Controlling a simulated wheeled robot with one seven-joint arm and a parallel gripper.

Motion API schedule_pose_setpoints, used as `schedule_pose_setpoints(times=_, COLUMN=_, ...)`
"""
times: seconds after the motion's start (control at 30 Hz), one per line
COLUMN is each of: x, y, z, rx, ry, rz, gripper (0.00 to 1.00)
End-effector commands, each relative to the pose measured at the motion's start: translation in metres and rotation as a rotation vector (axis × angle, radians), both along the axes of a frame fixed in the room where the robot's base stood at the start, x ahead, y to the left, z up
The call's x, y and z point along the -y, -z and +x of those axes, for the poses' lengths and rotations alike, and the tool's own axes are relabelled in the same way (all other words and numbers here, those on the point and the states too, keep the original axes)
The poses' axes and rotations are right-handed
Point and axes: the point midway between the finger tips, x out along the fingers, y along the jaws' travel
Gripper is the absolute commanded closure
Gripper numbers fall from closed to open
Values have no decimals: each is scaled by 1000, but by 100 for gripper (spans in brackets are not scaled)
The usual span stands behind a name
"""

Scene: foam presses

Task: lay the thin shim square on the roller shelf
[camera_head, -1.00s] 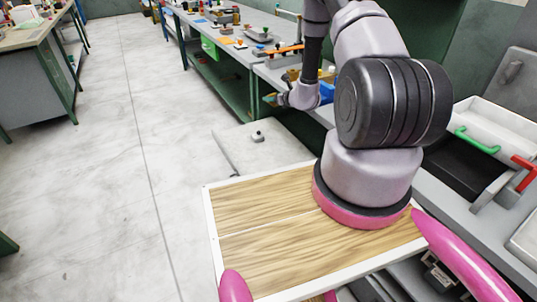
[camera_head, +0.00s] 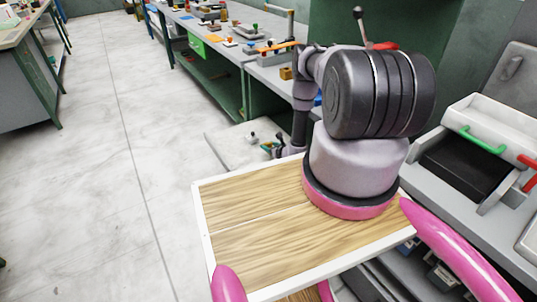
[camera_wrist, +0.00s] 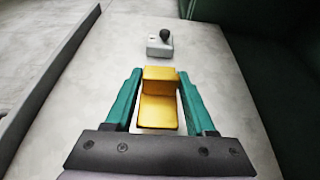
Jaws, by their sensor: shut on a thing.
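My gripper has teal fingers and is shut on a yellow stepped piece (camera_wrist: 158,108), which I take to be the shim. The piece sits between the fingertips in the wrist view. My gripper (camera_head: 272,148) shows small in the head view, low beside the bench and over a pale grey slab (camera_head: 226,144); the piece in it is too small to make out there. The slab also fills the wrist view (camera_wrist: 110,75), where I see no rollers. Whether it is the roller shelf I cannot tell.
A small grey block with a black knob (camera_wrist: 159,45) stands on the slab, ahead of my fingers. A green cabinet side (camera_wrist: 280,70) is close on the right. The bench (camera_head: 262,68) carries a yellow block (camera_head: 286,73) and several small parts. The floor (camera_head: 90,190) at left is clear.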

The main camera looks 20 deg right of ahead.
Motion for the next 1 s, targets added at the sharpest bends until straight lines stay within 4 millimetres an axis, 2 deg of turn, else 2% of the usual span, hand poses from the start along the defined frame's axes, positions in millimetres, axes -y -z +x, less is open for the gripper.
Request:
schedule_pose_setpoints(times=0.33, x=-1, y=43, z=1, rx=1, ry=0, rz=0, gripper=100)
schedule_pose_setpoints(times=1.0, x=0, y=56, z=1, rx=1, ry=0, rz=1, gripper=100)
